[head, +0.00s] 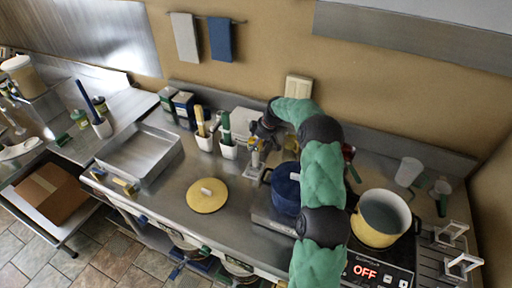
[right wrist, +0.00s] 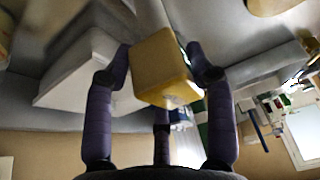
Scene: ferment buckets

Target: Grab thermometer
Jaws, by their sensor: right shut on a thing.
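My right arm reaches up over the stove, and its right gripper (head: 264,129) is at the back of the counter, left of the blue pot. In the right wrist view the right gripper (right wrist: 162,84) has its dark fingers closed around a yellow, block-shaped body (right wrist: 161,68), which appears to be the thermometer. In the head view the thermometer is small and partly hidden by the fingers; a yellow bit (head: 256,127) shows beside them. I cannot tell whether it still touches the counter. My left gripper is in neither view.
A blue pot (head: 284,190) and a cream pot (head: 381,218) stand on the stove. A yellow lid (head: 207,195) and a metal tray (head: 118,171) lie to the left. White holders with brushes (head: 228,150) stand close left of the gripper. The front counter around the lid is clear.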

